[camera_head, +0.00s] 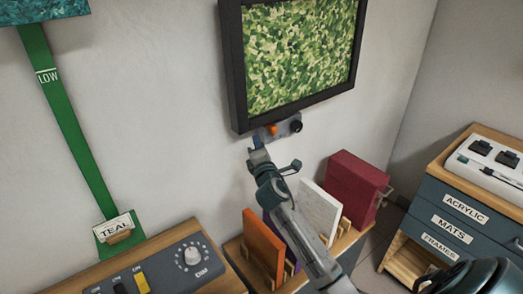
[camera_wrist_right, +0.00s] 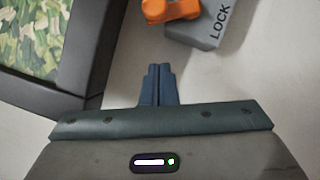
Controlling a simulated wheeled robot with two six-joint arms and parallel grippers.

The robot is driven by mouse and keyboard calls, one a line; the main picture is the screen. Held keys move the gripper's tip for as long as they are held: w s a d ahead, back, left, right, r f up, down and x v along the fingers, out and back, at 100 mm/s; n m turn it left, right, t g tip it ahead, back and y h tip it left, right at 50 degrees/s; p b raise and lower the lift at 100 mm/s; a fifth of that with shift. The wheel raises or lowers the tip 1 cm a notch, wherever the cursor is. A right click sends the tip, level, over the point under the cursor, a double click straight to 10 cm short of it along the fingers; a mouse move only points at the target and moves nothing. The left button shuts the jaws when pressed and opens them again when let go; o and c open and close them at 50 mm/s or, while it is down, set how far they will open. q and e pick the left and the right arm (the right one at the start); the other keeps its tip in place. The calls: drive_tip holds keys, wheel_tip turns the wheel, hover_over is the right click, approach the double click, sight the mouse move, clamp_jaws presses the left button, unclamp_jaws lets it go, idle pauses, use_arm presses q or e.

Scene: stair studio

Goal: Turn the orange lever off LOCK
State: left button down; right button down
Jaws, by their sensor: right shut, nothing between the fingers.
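The orange lever (camera_head: 272,130) sits on a small grey plate (camera_head: 286,127) on the wall, just under the framed green picture. In the right wrist view the orange lever (camera_wrist_right: 172,9) is at the top edge, partly cut off. Next to it is the grey plate (camera_wrist_right: 205,32) with the word LOCK. My right gripper (camera_head: 256,143) is just below and left of the lever. Its fingers (camera_wrist_right: 158,72) are shut and empty, pointing towards the lever, with a gap between in the wrist view. My left gripper is not in view.
The dark-framed picture (camera_head: 236,75) hangs directly above; its frame (camera_wrist_right: 98,55) is close left of my fingers in the wrist view. A grey control box (camera_head: 180,268) stands left, a drawer cabinet (camera_head: 470,200) right.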

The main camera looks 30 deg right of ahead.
sight(273, 130)
drive_tip(key=d, duration=0.1)
drive_tip(key=d+r+p, duration=0.1)
drive_tip(key=d+p, duration=0.1)
drive_tip(key=shift+w+d+r, duration=0.1)
drive_tip(key=shift+d+r, duration=0.2)
drive_tip(key=shift+r, duration=0.05)
drive_tip(key=shift+d+r+m+g+p, duration=0.2)
drive_tip(key=shift+m+g+p, duration=0.15)
drive_tip(key=shift+p, duration=0.25)
